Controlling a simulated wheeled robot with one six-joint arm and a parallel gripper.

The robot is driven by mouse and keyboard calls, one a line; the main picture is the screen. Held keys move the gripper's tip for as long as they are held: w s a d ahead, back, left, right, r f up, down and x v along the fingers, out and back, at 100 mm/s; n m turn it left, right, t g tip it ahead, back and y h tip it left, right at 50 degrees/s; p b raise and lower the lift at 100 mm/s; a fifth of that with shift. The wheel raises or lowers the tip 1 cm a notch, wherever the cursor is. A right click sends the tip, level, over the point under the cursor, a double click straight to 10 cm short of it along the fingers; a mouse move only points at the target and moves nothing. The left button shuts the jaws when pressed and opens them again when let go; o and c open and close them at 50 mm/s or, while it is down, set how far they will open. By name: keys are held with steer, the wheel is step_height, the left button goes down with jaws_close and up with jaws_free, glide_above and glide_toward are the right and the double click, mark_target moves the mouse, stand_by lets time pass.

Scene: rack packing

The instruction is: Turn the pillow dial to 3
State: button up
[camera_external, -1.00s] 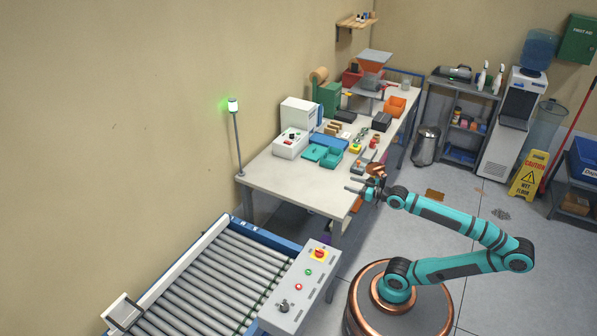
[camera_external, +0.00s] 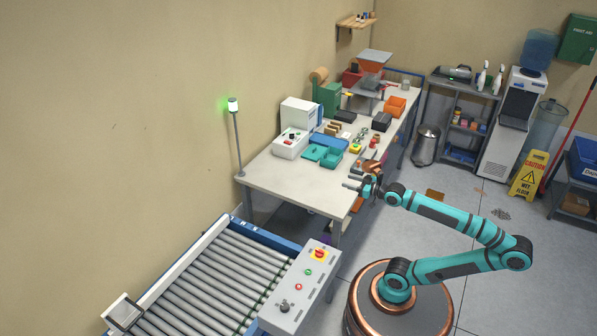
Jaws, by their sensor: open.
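My gripper (camera_external: 353,187) is open, its fingers pointing left at the near right edge of the workbench (camera_external: 283,176). Nothing shows between the fingers at this size. A white control box (camera_external: 291,143) with small knobs and a red button sits on the bench, left of and beyond my gripper. A grey panel (camera_external: 315,273) by the rollers carries a dark knob (camera_external: 284,306), a red and yellow switch, and green and red buttons. I cannot tell which knob is the pillow dial, and no numbers or pointer settings are readable.
Teal trays (camera_external: 330,157), an orange bin (camera_external: 395,106) and several small items crowd the bench's middle and far end. Its near end is clear. A roller conveyor (camera_external: 205,285) lies at the lower left. A lamp post (camera_external: 238,145) stands at the bench corner.

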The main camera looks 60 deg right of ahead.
steer(key=w+d+r+g+h, duration=0.15)
steer(key=w+d, duration=0.45)
steer(key=w, duration=0.6)
steer(key=m+g+h, duration=0.1)
steer(key=m+g, duration=0.1)
steer(key=g, duration=0.1)
glide_toward(292, 135)
steer(key=x, duration=0.9)
steer(key=shift+s+f, duration=0.1)
steer(key=shift+f, duration=0.05)
steer(key=c, duration=0.9)
